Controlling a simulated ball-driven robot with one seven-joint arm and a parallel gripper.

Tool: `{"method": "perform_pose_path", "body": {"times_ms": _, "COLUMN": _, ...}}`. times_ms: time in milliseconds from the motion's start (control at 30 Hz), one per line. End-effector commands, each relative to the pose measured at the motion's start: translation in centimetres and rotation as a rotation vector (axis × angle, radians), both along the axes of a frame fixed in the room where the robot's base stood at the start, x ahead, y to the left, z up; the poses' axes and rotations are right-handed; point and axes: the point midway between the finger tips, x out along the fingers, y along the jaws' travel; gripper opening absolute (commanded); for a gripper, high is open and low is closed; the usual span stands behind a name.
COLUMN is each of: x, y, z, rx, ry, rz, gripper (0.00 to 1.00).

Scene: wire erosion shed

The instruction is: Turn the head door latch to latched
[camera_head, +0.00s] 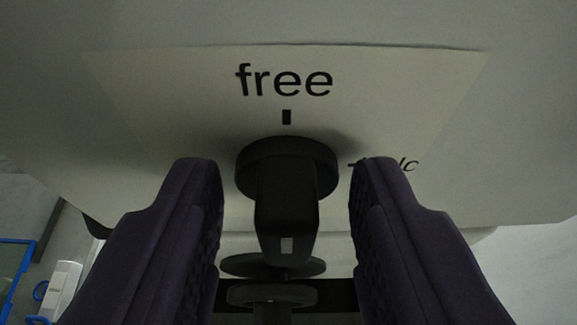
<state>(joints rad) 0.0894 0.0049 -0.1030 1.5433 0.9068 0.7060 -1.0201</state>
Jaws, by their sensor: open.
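The head door latch (286,195) is a black knob with a round base and a blocky grip, with a small pale mark on the grip's lower face. It sits on a pale plate (180,110) printed "free" above the knob, with a black tick between. A second word at the right is mostly hidden by the right finger; only a few letters and a tick show. My gripper (287,180) is open, its dark ribbed fingers left and right of the knob. Gaps show on both sides, so neither finger visibly touches it. The pale mark's exact setting is hard to tell.
Below the knob are black round discs (272,294) between my fingers. At the lower left, a blue-edged frame (14,268) and a white box-like item (64,284) stand farther off. A pale surface lies at the lower right.

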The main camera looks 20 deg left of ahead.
Motion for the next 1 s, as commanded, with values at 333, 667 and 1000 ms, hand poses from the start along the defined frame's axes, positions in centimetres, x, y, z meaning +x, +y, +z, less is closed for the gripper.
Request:
{"method": "perform_pose_path", "body": {"times_ms": 333, "x": 0.00, "y": -0.02, "z": -0.01, "rx": 0.000, "ry": 0.000, "rz": -0.001, "gripper": 0.07}}
{"method": "perform_pose_path", "body": {"times_ms": 667, "x": 0.02, "y": -0.14, "z": -0.07, "rx": 0.033, "ry": 0.013, "rz": -0.003, "gripper": 0.03}}
{"method": "perform_pose_path", "body": {"times_ms": 1000, "x": 0.17, "y": -0.53, "z": -0.26, "rx": 0.232, "ry": 0.094, "rz": -0.003, "gripper": 0.03}}
